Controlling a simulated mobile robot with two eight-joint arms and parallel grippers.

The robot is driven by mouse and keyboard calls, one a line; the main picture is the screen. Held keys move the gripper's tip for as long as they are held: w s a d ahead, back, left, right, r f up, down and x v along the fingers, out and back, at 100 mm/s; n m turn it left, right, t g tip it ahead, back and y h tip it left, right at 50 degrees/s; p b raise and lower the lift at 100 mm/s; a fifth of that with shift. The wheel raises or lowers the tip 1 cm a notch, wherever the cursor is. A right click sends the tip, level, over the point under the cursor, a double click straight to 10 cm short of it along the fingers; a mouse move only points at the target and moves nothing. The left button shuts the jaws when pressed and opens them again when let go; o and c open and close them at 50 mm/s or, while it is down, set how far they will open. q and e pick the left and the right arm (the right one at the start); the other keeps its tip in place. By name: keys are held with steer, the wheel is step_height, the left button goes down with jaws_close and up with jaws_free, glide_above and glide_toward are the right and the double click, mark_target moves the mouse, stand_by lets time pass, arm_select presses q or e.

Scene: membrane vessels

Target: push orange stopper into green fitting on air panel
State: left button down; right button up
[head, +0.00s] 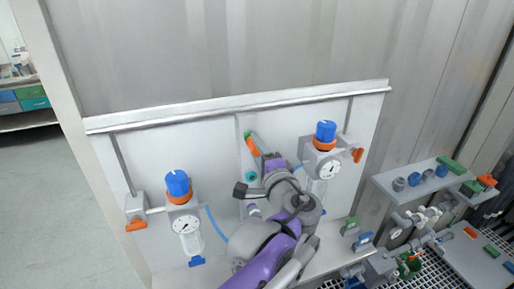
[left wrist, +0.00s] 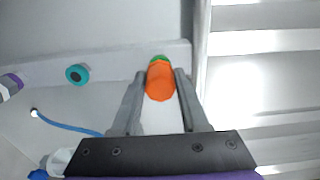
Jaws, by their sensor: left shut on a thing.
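The orange stopper (left wrist: 160,82) is between the two fingertips of my left gripper (left wrist: 161,80), which is shut on it. It also shows small in the head view (head: 253,149), at the tip of my gripper. The green fitting (left wrist: 159,58) on the air panel (head: 222,140) shows as a thin rim just behind the stopper; it shows too in the head view (head: 247,135). The stopper is lined up with the fitting and looks at or against it; I cannot tell how deep it sits. My right gripper is not in view.
A teal fitting (head: 251,175) and a purple fitting (head: 253,208) sit lower on the panel. Blue-capped regulators with gauges stand left (head: 178,185) and right (head: 325,135) of my arm. A shelf (head: 420,186) with small parts is at the right.

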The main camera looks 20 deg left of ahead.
arm_select(q)
steer(key=shift+w, duration=0.1)
stand_by(0.4)
stand_by(0.6)
steer(key=shift+w+a+p, duration=0.35)
steer(key=shift+w, duration=0.05)
stand_by(0.5)
steer(key=shift+c, duration=1.7)
jaws_free()
steer(key=b+v, duration=0.1)
steer(key=v, duration=1)
steer(key=shift+w, duration=0.15)
